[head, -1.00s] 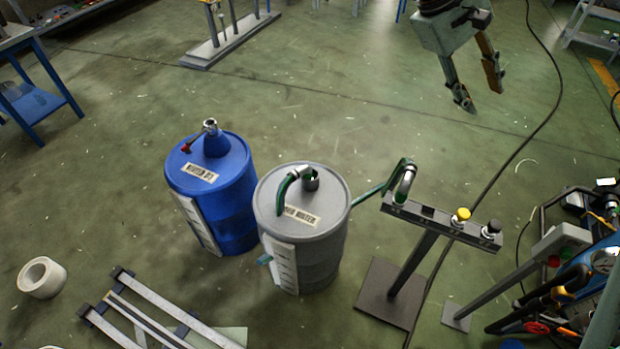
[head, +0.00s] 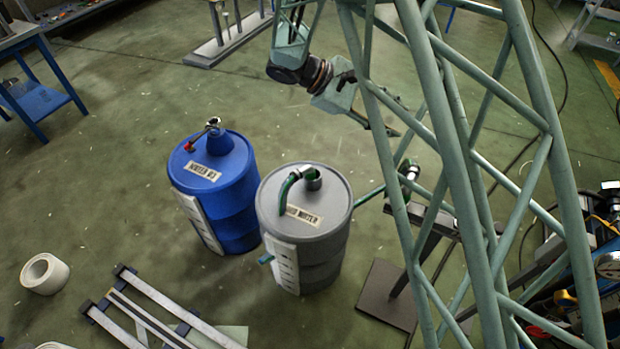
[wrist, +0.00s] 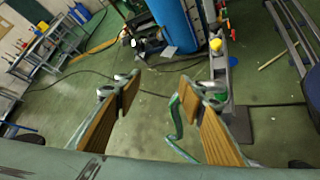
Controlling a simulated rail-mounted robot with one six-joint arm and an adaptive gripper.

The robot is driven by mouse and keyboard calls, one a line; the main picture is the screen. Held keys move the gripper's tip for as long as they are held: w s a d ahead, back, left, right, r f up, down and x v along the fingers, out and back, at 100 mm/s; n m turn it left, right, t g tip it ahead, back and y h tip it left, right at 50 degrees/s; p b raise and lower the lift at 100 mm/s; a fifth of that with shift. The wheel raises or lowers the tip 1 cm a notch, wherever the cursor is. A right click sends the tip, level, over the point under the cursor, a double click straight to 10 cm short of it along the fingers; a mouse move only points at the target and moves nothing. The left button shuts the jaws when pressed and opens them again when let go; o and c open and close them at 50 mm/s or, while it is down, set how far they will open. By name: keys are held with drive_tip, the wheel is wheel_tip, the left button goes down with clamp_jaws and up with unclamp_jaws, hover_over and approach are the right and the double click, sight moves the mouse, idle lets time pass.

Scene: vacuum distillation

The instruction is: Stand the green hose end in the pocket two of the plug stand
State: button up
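The green hose end (head: 409,170) stands at the left end of the plug stand (head: 434,215), partly hidden behind my arm's lattice in the head view. The hose runs from there left to the grey drum. In the wrist view, the green hose (wrist: 175,117) shows between and behind my fingers, close to the right one. The stand's yellow plug (wrist: 216,44) shows beyond that finger. My gripper (wrist: 163,84) is open with nothing between its brown pads. In the head view it is above and left of the hose end, apart from it. I cannot tell which pocket is number two.
The grey drum (head: 330,222) stands left of the plug stand, with the blue drum (head: 228,205) behind it. A metal frame (head: 160,310) and a white roll (head: 45,273) lie at the lower left. The floor between the drums and the rear stand is clear.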

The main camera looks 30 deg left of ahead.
drive_tip(key=s+a+f+n+t, duration=0.3)
drive_tip(key=s+a+f, duration=0.1)
drive_tip(key=a+f, duration=0.35)
drive_tip(key=s+a+f+n+t, duration=0.2)
drive_tip(key=s+a+f+n, duration=0.15)
drive_tip(key=a+f, duration=0.45)
drive_tip(key=n+t+y, duration=0.4)
drive_tip(key=n+t, duration=0.1)
drive_tip(key=n, duration=0.2)
approach(308, 168)
drive_tip(key=s, duration=0.1)
drive_tip(key=s+a+f, duration=0.1)
drive_tip(key=s, duration=0.1)
drive_tip(key=shift+a+f, duration=0.3)
drive_tip(key=shift+f, duration=0.05)
drive_tip(key=shift+w, duration=0.2)
drive_tip(key=shift+b+x, duration=0.45)
drive_tip(key=shift+x, duration=3.75)
drive_tip(key=shift+w+r, duration=0.1)
drive_tip(key=shift+r, duration=0.1)
drive_tip(key=shift+b+x, duration=0.55)
drive_tip(key=shift+x, duration=1.95)
drive_tip(key=shift+r, duration=0.1)
clamp_jaws()
